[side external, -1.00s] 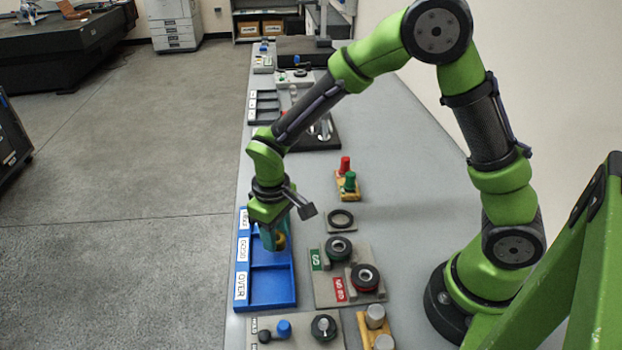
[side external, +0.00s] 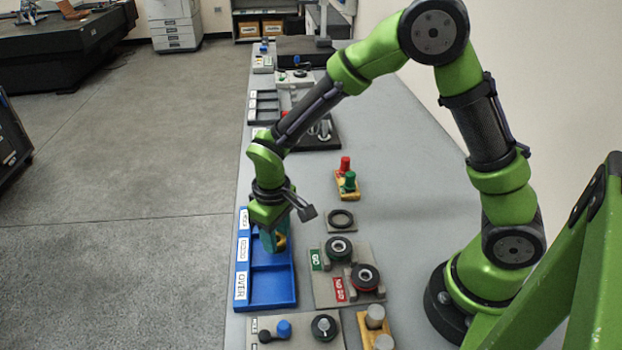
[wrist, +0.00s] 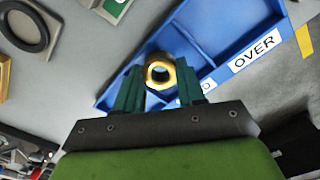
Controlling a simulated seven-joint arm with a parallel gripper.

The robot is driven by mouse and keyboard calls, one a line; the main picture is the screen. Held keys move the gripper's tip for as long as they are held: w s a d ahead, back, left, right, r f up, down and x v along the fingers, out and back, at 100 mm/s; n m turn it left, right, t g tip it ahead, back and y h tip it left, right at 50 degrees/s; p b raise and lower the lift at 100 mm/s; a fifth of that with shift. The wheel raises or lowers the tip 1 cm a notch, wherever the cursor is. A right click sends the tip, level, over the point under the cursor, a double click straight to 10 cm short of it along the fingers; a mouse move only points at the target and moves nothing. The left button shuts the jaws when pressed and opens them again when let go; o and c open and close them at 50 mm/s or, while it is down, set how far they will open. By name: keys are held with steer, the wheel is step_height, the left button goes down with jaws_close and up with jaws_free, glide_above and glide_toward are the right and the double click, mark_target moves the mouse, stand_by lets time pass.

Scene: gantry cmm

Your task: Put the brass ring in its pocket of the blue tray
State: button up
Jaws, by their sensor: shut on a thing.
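The brass ring (wrist: 160,73) is held between the two teal fingers of my gripper (wrist: 161,88), with its hole facing the wrist camera. In the side external view, my gripper (side external: 273,240) is over the middle part of the blue tray (side external: 270,286), and a bit of the brass ring (side external: 280,241) shows at the fingertips. The blue tray also shows behind the ring in the wrist view (wrist: 205,30). Its compartments carry white labels, the nearest reading OVER and the middle one GOOD. I cannot tell whether the ring touches the tray floor.
Right of the tray is a grey block with GO and NO GO gauges (side external: 338,247). A dark ring on a plate (side external: 341,219) lies behind it. Red and green plugs (side external: 346,180) stand farther back. A control panel (side external: 290,329) is in front of the tray.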

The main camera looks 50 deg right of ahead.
steer(key=shift+f, duration=0.45)
stand_by(0.3)
steer(key=o, duration=1.6)
steer(key=shift+o, duration=0.2)
step_height(320, 180, up, 7)
steer(key=s+d+r+m+t+y, duration=0.1)
steer(key=s+d+r+m+t, duration=0.1)
steer(key=s+r, duration=0.5)
steer(key=s+d+r+m+t+y, duration=0.1)
steer(key=s+d+r+m+t, duration=0.2)
steer(key=s+d+r+t, duration=0.2)
steer(key=shift+s+d+r+m, duration=0.3)
steer(key=shift+s+d+r, duration=0.6)
steer(key=shift+r, duration=0.85)
